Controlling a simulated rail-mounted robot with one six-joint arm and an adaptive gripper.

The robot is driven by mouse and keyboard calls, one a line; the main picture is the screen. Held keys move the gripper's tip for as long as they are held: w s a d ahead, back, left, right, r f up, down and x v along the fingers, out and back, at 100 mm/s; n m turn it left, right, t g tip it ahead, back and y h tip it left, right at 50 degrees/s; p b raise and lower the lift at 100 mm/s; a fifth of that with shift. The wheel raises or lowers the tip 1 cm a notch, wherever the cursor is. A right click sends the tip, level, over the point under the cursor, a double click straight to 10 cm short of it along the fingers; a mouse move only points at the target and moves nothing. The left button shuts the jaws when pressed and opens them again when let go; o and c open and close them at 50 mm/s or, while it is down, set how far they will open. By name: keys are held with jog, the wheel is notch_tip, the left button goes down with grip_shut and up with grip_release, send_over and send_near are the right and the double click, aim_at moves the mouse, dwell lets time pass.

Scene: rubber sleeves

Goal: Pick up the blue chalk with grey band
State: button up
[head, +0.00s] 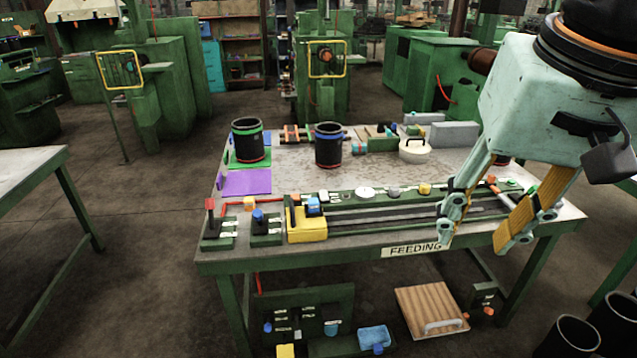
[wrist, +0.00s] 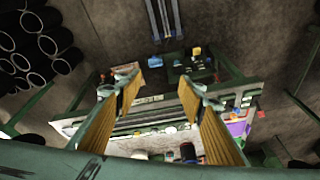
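No piece can be told for certain as the blue chalk with grey band. In the head view a small blue piece (head: 313,206) sits on a yellow block (head: 308,228) near the table's front left; any band is too small to make out. A light blue piece (head: 359,148) with a reddish band lies towards the back of the table. My gripper (head: 475,238) is open and hangs by the table's front right edge, well right of both pieces. In the wrist view my gripper (wrist: 158,85) has its fingers wide apart with nothing between them.
A black cup with a green rim (head: 248,140) and one with a blue rim (head: 328,146) stand on the table (head: 290,178). A long slotted rail (head: 385,212) runs along the front. A wooden board (head: 431,308) and coloured parts lie below.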

jog(key=w+a+r+m+p, duration=0.2)
jog(key=w, duration=0.6)
jog(key=w+a+r+m+p, duration=0.1)
jog(key=w+a+r+p, duration=0.1)
jog(key=w, duration=0.6)
jog(key=m+g+p, duration=0.3)
jog(key=m+p, duration=0.7)
jog(key=m, duration=0.1)
send_over(313, 200)
notch_tip(313, 200, down, 25)
jog(key=shift+r, duration=0.15)
jog(key=shift+s, duration=0.1)
jog(key=shift+f, duration=4.25)
jog(key=shift+f, duration=2.6)
